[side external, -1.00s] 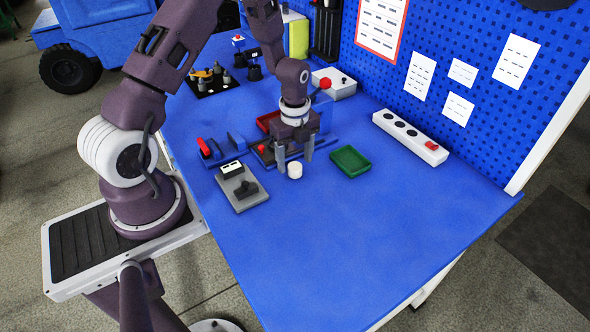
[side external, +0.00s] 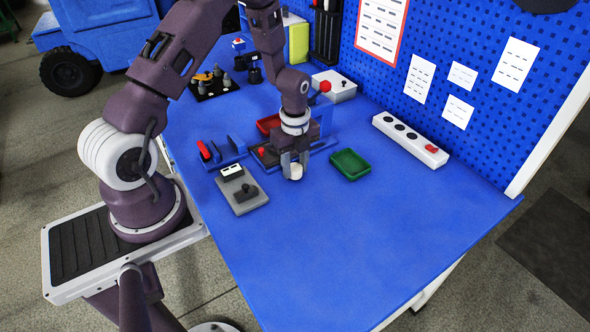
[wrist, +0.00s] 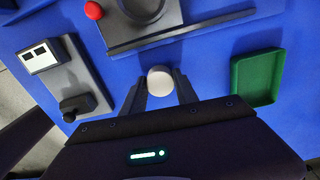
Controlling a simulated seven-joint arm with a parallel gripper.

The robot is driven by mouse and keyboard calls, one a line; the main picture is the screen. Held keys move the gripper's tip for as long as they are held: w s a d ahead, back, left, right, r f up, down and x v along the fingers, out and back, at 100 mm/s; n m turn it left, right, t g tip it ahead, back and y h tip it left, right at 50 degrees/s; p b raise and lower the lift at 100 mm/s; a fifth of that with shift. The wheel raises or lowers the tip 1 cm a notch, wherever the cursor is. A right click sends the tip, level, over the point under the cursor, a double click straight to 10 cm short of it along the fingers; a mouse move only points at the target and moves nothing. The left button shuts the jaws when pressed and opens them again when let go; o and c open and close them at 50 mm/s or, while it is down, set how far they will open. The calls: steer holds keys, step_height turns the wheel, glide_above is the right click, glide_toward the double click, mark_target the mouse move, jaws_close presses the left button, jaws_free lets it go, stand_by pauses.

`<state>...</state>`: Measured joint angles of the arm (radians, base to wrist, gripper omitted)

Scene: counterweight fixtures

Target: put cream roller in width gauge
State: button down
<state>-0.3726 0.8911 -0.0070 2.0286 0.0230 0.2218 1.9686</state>
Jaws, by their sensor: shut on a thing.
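The cream roller (side external: 296,173) is a short, pale cylinder in front of the fixtures. My gripper (side external: 294,168) is shut on it, with one finger on each side. In the wrist view the roller (wrist: 160,81) shows its round end between the fingertips of my gripper (wrist: 159,84). I cannot tell whether it touches the table. No fixture is clearly marked as the width gauge. A grey plate (side external: 249,203) with a black knob and white two-window block is to the left. A blue fixture (side external: 234,160) with upright plates and a red handle is behind that.
A dark fixture with a long bar (wrist: 182,31), a grey disc and a red ball is just beyond the roller. A green tray (side external: 350,164) is to the right, with a red tray (side external: 268,123) behind my gripper. The front of the blue table (side external: 345,245) is clear.

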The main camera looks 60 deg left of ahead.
mark_target(296, 167)
step_height(296, 167, up, 9)
steer(key=shift+d+r, duration=0.1)
steer(key=d+r+n, duration=0.5)
steer(key=d+n, duration=0.3)
steer(key=n, duration=1.1)
steer(key=s+a+m, duration=0.7)
steer(key=s+a, duration=0.6)
steer(key=s, duration=0.1)
steer(key=f, duration=0.9)
steer(key=shift+s+d+f, duration=0.25)
steer(key=shift+f, duration=0.45)
